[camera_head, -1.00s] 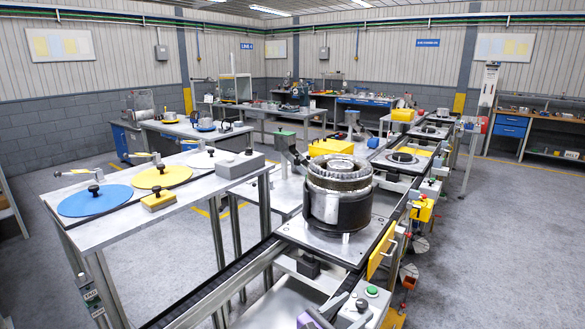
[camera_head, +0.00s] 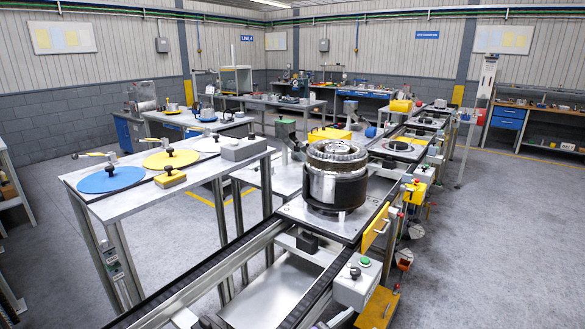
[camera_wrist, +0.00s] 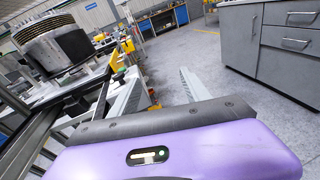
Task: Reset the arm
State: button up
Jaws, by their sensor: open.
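My gripper (camera_wrist: 158,88) shows in the wrist view as a purple body with two pale grey fingers set wide apart. It is open, and nothing is between the fingers. The clutch (camera_head: 335,178), a dark metal drum with a ribbed top, sits upright on a flat pallet plate on the conveyor line. In the wrist view the clutch (camera_wrist: 55,45) is at the upper left, tilted by the camera angle and clear of my gripper. My gripper cannot be made out in the head view.
A side table (camera_head: 130,206) on the left carries blue, yellow and white discs with handles. The conveyor (camera_head: 190,285) runs from bottom left to the back right. A white button box (camera_head: 357,283) is at its front edge. Grey floor is open on the right.

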jog(key=s+d+f+m+g+y+b, duration=0.1)
jog(key=s+d+f+m+y, duration=0.15)
jog(key=s+f, duration=0.5)
jog(key=s+d+f+m+y+b, duration=0.1)
jog(key=s+f+y, duration=0.3)
jog(key=f, duration=0.7)
jog(key=s+f+m+y+b, duration=0.25)
jog(key=s+f+m, duration=0.3)
jog(key=s, duration=0.95)
jog(key=s+r+m+t+y+b, duration=0.1)
jog(key=s+r+m+y+b, duration=0.4)
jog(key=s, duration=0.9)
jog(key=s+r+m+t, duration=0.1)
jog(key=s+r+m, duration=0.2)
jog(key=r, duration=0.6)
jog(key=s+r+m+t+h, duration=0.1)
jog(key=s+r+m, duration=0.3)
jog(key=r+m, duration=0.4)
notch_tip(320, 180, up, 2)
jog(key=shift+s+d+r+t+h, duration=0.25)
jog(key=shift+d+t, duration=0.2)
jog(key=shift+t, duration=0.35)
jog(key=shift+f, duration=0.1)
